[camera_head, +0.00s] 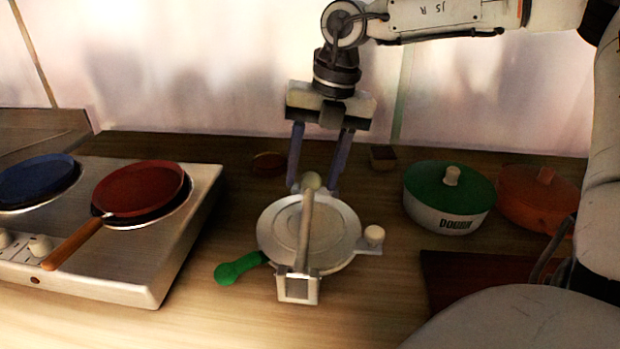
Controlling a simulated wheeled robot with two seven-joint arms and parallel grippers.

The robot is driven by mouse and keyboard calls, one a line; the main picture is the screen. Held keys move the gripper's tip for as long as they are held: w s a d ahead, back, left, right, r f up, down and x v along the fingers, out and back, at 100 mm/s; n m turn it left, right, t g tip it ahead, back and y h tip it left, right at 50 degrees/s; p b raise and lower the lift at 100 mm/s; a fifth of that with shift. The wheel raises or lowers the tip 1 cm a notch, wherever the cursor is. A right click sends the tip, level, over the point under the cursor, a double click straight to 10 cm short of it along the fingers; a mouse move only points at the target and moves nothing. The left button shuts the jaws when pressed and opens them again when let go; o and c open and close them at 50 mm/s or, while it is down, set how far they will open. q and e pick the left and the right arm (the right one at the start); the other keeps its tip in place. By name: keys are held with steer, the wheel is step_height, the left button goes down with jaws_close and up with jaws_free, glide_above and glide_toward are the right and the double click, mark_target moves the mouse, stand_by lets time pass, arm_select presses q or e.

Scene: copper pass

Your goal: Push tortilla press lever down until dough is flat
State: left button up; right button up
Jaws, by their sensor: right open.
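The tortilla press (340,240) stands on the wooden counter in the middle of the head view, a round pale metal plate with a bracket at its near side. Its lever (305,235) runs from that bracket away from me over the plate, ending in a round pale knob (312,180). My right gripper (314,189) points down at the far side of the press. Its two fingers are apart, one on each side of the knob; I cannot tell whether they touch it. No dough shows. My left gripper is out of view.
A green-handled tool (238,269) lies at the press's left. A stove at left holds a red pan (138,190) and a blue pan (38,180). A green-lidded pot (450,198) and an orange-lidded pot (538,198) stand at right, behind a dark red board (465,280).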

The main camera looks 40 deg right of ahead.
steer(key=shift+w+a+f, duration=0.15)
steer(key=shift+w+f, duration=0.05)
steer(key=shift+f, duration=0.9)
jaws_close()
steer(key=shift+r+b, duration=0.2)
steer(key=shift+b, duration=0.35)
steer(key=shift+a+r, duration=0.1)
steer(key=shift+r, duration=0.1)
jaws_free()
steer(key=shift+s, duration=0.1)
